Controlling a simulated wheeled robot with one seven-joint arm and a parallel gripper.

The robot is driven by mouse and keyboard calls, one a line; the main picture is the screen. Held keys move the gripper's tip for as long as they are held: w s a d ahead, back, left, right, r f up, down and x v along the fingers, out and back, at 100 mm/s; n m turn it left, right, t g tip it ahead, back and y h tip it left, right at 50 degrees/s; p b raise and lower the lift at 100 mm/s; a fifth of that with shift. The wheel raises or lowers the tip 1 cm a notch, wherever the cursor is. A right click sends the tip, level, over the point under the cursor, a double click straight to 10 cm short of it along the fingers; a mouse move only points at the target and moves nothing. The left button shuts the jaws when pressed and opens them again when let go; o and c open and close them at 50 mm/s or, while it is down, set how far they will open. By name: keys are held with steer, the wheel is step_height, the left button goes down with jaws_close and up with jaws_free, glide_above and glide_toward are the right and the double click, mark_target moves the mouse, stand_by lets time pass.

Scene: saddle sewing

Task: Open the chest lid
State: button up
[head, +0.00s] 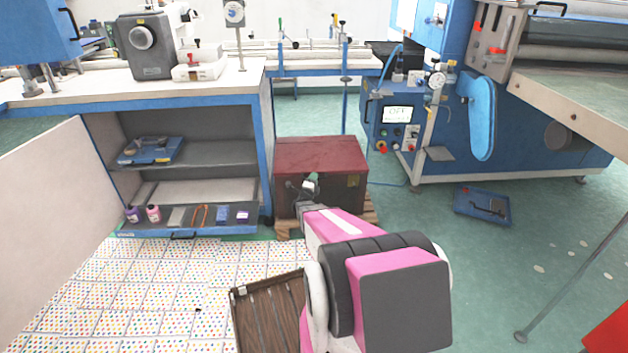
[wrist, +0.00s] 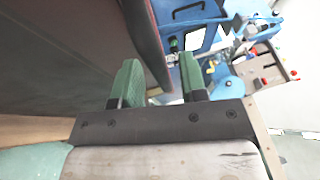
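The chest (head: 346,192) stands on the floor in the middle of the head view, with a dark red lid (head: 320,152) that looks closed over its dark body. My gripper (head: 309,186) is at the chest's front, near the lid's front edge; the arm hides part of the front. In the wrist view my gripper (wrist: 160,82) is open, its two green fingers apart. A reddish edge, apparently the lid's (wrist: 148,45), runs between the fingers in that picture, beside a large dark surface. I cannot tell whether a finger touches it.
The chest rests on a wooden pallet (head: 372,208). An open-fronted workbench cabinet (head: 266,130) stands close on its left. A blue machine (head: 440,150) is on the right. A brown slatted wooden piece (head: 268,312) lies in front, left of my arm.

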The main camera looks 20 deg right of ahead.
steer(key=shift+w+d+r, duration=0.1)
steer(key=shift+w+d, duration=0.15)
steer(key=shift+w, duration=0.15)
jaws_close()
steer(key=shift+r, duration=0.45)
steer(key=w+d+r+g+y, duration=0.1)
steer(key=w+r, duration=0.4)
steer(key=r, duration=0.4)
steer(key=w+d+r+n, duration=0.15)
steer(key=w+r, duration=0.25)
steer(key=r, duration=0.4)
steer(key=w+d+r+g+y, duration=0.1)
steer(key=w+d+r, duration=0.1)
steer(key=w+r, duration=0.5)
steer(key=w+d+r+g+y, duration=0.1)
steer(key=w+d+r+g, duration=0.1)
steer(key=w+r, duration=0.5)
steer(key=shift+w+d+r+n+g, duration=0.4)
steer(key=shift+w+d, duration=0.35)
steer(key=shift+w, duration=1.6)
